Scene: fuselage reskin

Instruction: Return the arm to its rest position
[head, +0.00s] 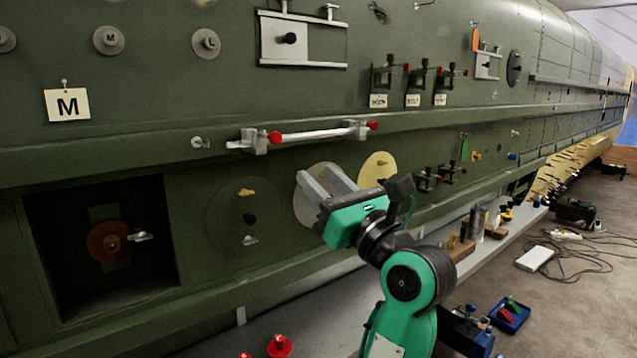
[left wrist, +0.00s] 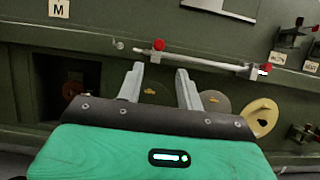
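My left gripper (head: 317,173) is green with two grey fingers. The fingers are spread apart with nothing between them, and they point toward the green fuselage wall (head: 130,150). In the head view it is in front of a pale round disc (head: 308,212) on the wall and partly hides it. In the left wrist view the open fingers (left wrist: 160,70) reach up toward the wall, below a silver bar with red ends (left wrist: 205,60). I cannot tell how far the fingertips are from the wall. My right gripper is in neither view.
The silver bar (head: 318,135) sticks out from the wall above the gripper. A yellow disc (head: 378,168) is to its right. A dark square opening (head: 75,230) with a red round part is at the lower left. Tools stand on a ledge (head: 500,235); a blue tray (head: 510,318) is lower right.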

